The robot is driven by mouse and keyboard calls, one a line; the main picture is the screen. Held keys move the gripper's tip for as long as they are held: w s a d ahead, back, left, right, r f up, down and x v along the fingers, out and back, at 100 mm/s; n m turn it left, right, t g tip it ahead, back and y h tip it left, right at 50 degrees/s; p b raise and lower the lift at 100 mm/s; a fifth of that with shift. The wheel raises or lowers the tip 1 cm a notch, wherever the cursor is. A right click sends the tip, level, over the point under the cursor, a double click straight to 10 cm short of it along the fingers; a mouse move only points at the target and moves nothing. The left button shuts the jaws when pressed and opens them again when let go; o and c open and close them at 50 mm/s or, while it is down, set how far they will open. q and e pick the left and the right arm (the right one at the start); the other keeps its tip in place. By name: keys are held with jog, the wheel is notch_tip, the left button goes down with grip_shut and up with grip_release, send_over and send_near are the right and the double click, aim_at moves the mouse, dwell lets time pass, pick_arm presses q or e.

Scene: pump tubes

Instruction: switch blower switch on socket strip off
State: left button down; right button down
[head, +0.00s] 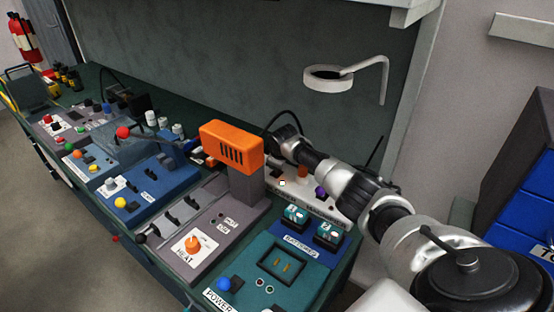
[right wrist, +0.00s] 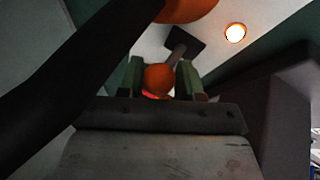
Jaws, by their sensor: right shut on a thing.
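The white socket strip (head: 322,205) lies behind the orange blower (head: 229,142) in the head view, with an orange piece (head: 303,173) and a purple piece (head: 320,192) on it. My right gripper (head: 275,139) reaches in from the right, and its fingertips are hidden behind the blower. In the right wrist view, my right gripper (right wrist: 161,78) is shut on an orange round knob (right wrist: 159,77). Beyond it is a white surface (right wrist: 150,45) with a dark square and grey lever (right wrist: 178,47) and a glowing orange light (right wrist: 235,33). I cannot tell which control the blower switch is. My left gripper is not in view.
The blower stands on a grey unit with an orange HEAT knob (head: 192,244). A teal POWER unit (head: 260,295) is in front, beside a blue BATTERIES holder (head: 300,240). More control panels (head: 130,195) fill the bench to the left. A magnifier ring (head: 328,78) hangs above.

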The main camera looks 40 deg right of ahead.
jog(key=c, duration=1)
grip_release()
jog(key=shift+w+d+r, duration=0.1)
jog(key=shift+d+r, duration=0.1)
jog(key=shift+d, duration=0.25)
jog(key=shift+o, duration=1.1)
jog(key=shift+d+f, duration=0.1)
jog(key=shift+f, duration=0.15)
jog(key=shift+a+r, duration=0.15)
jog(key=shift+a, duration=0.15)
jog(key=v, duration=1)
jog(key=shift+r, duration=0.2)
jog(key=shift+s+d+f, duration=0.1)
jog(key=shift+s, duration=0.1)
